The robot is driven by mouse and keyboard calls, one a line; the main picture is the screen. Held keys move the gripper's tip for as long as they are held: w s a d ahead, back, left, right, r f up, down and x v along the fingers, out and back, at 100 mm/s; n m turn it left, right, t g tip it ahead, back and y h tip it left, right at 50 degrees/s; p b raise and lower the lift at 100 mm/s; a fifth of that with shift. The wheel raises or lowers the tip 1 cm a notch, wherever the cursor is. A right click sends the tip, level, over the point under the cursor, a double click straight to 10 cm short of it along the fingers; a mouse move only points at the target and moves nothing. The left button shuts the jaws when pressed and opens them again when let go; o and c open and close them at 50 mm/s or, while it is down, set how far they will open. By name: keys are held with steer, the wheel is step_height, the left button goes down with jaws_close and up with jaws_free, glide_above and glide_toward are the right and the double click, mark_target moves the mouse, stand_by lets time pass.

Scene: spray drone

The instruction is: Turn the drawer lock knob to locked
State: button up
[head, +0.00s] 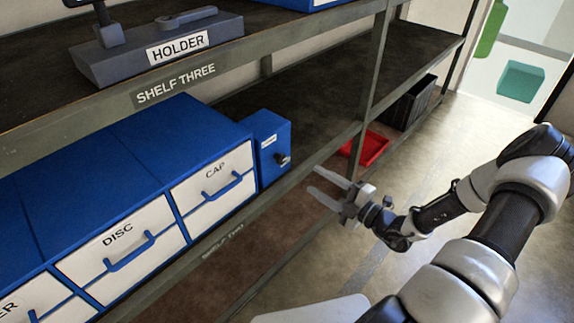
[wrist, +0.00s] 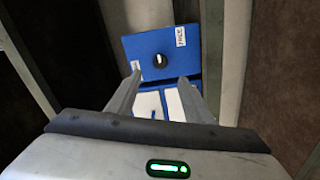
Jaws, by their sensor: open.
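The drawer lock knob (head: 282,160) is a small dark knob on the front of a blue lock box (head: 268,128), at the right end of the drawer row. In the wrist view the round dark knob (wrist: 160,60) has a pale mark on its face; which setting it points to is unclear. A label reading FREE (wrist: 180,37) is on the box up and right of it, and another small label (wrist: 134,65) is at its left. My gripper (head: 314,180) is open and empty, its fingers pointing at the knob, a short way off and apart from it.
Blue drawers with white fronts, among them CAP (head: 213,187) and DISC (head: 122,246), stand left of the lock box, and look closed. A shelf upright (head: 368,90) rises behind my gripper. A red tray (head: 368,148) and dark crate (head: 412,101) lie beyond.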

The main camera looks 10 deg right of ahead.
mark_target(283, 160)
steer(key=b+x, duration=0.2)
steer(key=x, duration=1)
steer(key=shift+w+a+b, duration=0.2)
steer(key=shift+w+b, duration=0.15)
steer(key=c, duration=1)
steer(key=shift+c, duration=0.2)
